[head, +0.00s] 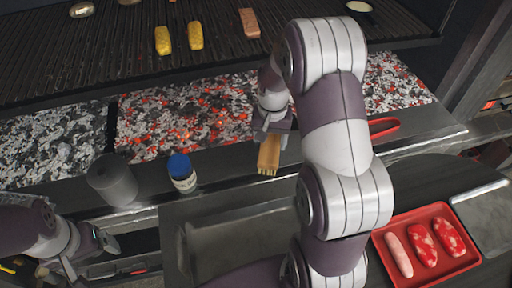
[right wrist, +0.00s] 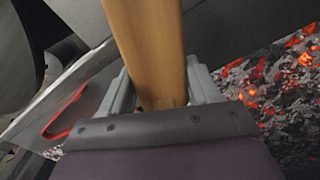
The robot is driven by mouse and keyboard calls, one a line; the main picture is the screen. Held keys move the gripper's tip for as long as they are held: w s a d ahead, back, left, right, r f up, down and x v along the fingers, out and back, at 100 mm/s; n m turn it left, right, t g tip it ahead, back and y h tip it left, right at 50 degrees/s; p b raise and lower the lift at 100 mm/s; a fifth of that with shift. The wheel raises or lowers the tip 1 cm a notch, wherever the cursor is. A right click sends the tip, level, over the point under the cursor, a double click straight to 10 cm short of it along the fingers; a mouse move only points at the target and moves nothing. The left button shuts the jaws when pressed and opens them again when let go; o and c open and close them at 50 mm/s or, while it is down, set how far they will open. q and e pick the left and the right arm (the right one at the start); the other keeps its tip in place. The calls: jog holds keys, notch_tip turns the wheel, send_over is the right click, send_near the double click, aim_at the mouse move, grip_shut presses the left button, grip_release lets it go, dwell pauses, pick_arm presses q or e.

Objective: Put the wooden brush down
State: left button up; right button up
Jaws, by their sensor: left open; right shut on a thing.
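The wooden brush (head: 268,154) is held in my right gripper (head: 273,128), over the dark ledge in front of the ember bed. Its bristle end points toward the front of the grill in the head view. In the right wrist view, its wooden handle (right wrist: 148,45) runs up from between the fingers of my right gripper (right wrist: 160,95), which is shut on it. I cannot tell whether the brush touches the ledge. My left gripper (head: 95,252) is open and empty at the lower left, apart from the brush.
A blue-capped jar (head: 182,175) and a grey cylinder (head: 113,182) stand on the ledge left of the brush. Glowing embers (head: 190,115) lie behind it. A red tray (head: 428,246) with meat is at the lower right. A red-handled item (head: 383,127) lies right of my arm.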

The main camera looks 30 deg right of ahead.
jog(key=w+f, duration=0.1)
jog(key=w+a+f, duration=0.1)
jog(key=w, duration=0.1)
jog(key=w+f, duration=0.1)
jog(key=shift+w+a, duration=0.35)
jog(key=shift+f+p, duration=0.5)
jog(key=shift+f, duration=1.55)
jog(key=shift+s+f, duration=0.1)
jog(key=o, duration=1.3)
notch_tip(320, 180, up, 12)
jog(key=b, duration=0.1)
jog(key=s+a+n+t, duration=0.1)
jog(key=s+a+n, duration=0.6)
jog(key=s, duration=0.8)
jog(key=a, duration=0.2)
jog(key=shift+s+a+f, duration=0.2)
jog(key=shift+a+f, duration=0.15)
jog(key=shift+f, duration=0.05)
